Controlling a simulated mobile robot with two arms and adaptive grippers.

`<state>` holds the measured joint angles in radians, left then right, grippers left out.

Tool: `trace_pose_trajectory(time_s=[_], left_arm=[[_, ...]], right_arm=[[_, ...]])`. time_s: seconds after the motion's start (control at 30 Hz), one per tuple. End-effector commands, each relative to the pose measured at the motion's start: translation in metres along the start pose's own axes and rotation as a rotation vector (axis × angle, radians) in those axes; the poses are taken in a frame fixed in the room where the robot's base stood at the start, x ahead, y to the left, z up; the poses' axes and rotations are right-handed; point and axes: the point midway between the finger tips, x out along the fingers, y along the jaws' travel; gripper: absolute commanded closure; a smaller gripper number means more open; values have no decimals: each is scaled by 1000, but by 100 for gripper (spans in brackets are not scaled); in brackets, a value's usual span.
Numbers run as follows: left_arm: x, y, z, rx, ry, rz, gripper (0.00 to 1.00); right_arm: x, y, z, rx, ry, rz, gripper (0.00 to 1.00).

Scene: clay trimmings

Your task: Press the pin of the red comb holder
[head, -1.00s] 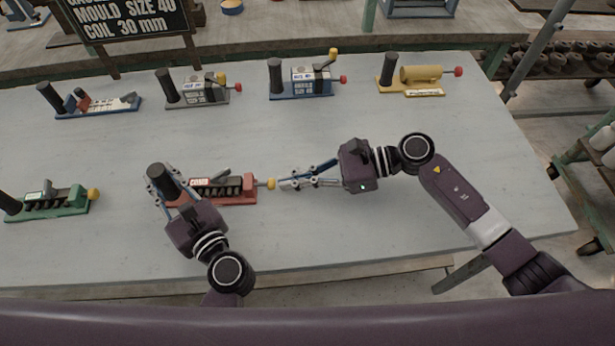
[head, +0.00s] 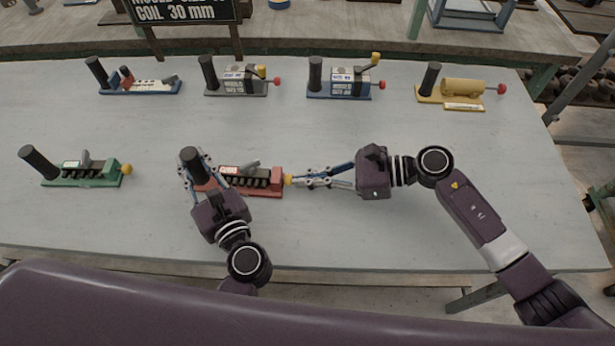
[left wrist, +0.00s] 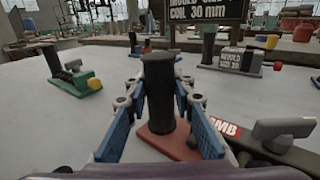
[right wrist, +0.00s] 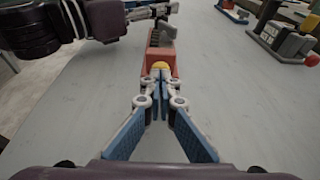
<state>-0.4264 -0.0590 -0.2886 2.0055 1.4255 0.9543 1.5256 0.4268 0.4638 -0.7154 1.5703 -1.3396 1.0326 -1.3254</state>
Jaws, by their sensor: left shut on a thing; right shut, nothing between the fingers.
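The red comb holder (head: 276,182) lies in the middle of the table, with a black upright post at its left end, dark comb teeth, a grey lever and a yellow pin knob (head: 288,180) at its right end. My left gripper (head: 194,170) is shut around the black post (left wrist: 160,95). The left wrist view shows its fingers on both sides of the post. My right gripper (head: 297,181) is shut and empty. Its fingertips meet the yellow knob, which also shows beyond them in the right wrist view (right wrist: 160,65). The knob sits close against the red end block.
A green holder (head: 85,182) stands left of the red one. Behind are a blue-and-white holder (head: 150,89), a grey one (head: 237,92), a blue one (head: 345,95) and a yellow one (head: 462,88). The table right of my right gripper is bare.

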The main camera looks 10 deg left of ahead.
Motion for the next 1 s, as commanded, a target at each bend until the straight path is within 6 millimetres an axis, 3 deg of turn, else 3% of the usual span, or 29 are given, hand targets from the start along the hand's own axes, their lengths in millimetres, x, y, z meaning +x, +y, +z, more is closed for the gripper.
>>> trace_pose_trajectory(time_s=[0.17,0.6,0.8,1.0], left_arm=[[-1,-3,-1,-2,2,-8,100],[-1,-1,-1,-1,2,-3,100],[0,-1,-1,-1,2,-2,100],[0,-1,0,0,1,-1,100]], right_arm=[[-18,0,-6,2,1,0,100],[-113,0,-13,0,3,-1,100],[-134,0,-12,1,2,-1,100],[-138,0,-12,0,1,0,100]])
